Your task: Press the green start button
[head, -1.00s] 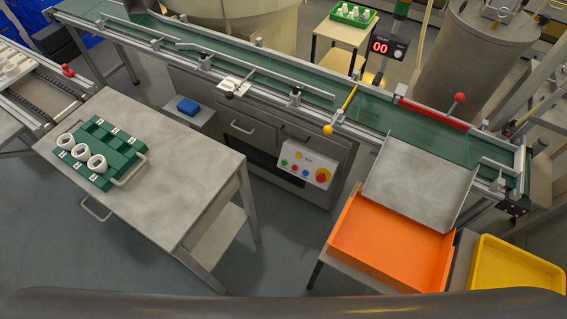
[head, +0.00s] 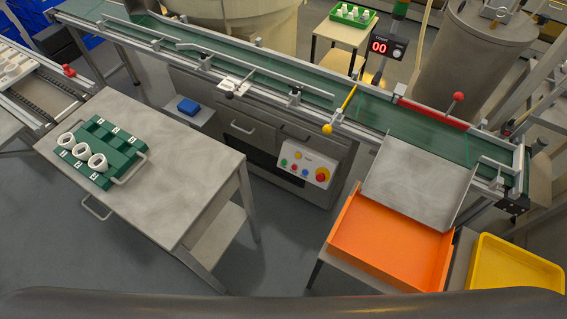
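The white control panel (head: 307,162) is on the front of the grey cabinet under the conveyor, in the middle of the head view. It carries a row of small coloured buttons and a large red knob on a yellow base (head: 321,175). A small green button (head: 284,163) appears at the left end of the row, but the buttons are too small to read clearly. Neither of my grippers is in view.
A steel table (head: 190,165) with a green rack (head: 116,140) holding white rings stands at the left. An orange tray (head: 375,250) and a yellow tray (head: 515,268) are at the lower right. The green conveyor (head: 270,85) runs above the panel. Floor before the panel is clear.

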